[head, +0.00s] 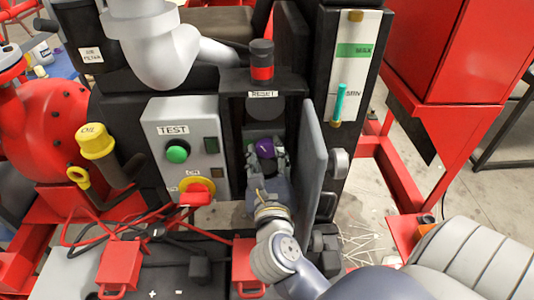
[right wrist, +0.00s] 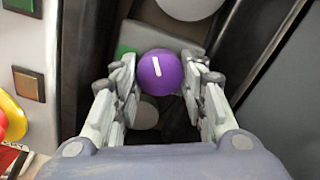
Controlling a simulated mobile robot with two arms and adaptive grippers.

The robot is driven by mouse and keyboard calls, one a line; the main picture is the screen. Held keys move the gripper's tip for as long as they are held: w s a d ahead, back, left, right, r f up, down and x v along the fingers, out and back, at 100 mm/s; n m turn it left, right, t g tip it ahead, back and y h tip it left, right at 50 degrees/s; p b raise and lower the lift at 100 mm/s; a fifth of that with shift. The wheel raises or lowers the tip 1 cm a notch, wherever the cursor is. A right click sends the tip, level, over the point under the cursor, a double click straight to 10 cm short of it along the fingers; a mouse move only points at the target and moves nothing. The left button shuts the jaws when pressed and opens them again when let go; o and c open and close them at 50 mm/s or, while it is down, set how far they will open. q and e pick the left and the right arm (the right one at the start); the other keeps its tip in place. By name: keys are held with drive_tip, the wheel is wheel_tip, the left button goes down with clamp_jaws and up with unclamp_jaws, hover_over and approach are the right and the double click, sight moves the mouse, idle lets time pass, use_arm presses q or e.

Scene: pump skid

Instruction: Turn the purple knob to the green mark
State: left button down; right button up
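The purple knob (right wrist: 162,76) sits inside a dark recess; its white pointer line leans slightly left of straight up in the right wrist view. A green mark (right wrist: 124,50) shows up and left of the knob, partly hidden by a finger. The knob also shows in the head view (head: 265,148), in the box under the RESET label. My right gripper (right wrist: 160,80) has one finger on each side of the knob, and both fingertips appear to touch its sides. It reaches into the recess from below in the head view (head: 266,160). My left gripper is not in view.
An open grey door (head: 314,160) stands just right of the recess. A red-and-black beacon (head: 262,62) stands above.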

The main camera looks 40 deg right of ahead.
drive_tip(key=shift+r+p, duration=0.15)
drive_tip(key=shift+p, duration=0.15)
drive_tip(key=shift+n+p, duration=0.3)
drive_tip(key=n+p, duration=0.1)
drive_tip(key=p, duration=0.2)
drive_tip(key=n+p, duration=0.2)
drive_tip(key=shift+r+n+p, duration=0.3)
drive_tip(key=shift+r+p, duration=0.05)
drive_tip(key=shift+p, duration=0.05)
drive_tip(key=n+p, duration=0.5)
drive_tip(key=p, duration=0.2)
drive_tip(key=shift+d, duration=0.1)
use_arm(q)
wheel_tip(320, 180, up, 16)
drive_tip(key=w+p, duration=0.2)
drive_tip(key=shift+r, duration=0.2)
use_arm(e)
drive_tip(key=shift+f+n, duration=0.2)
drive_tip(key=shift+n, duration=0.9)
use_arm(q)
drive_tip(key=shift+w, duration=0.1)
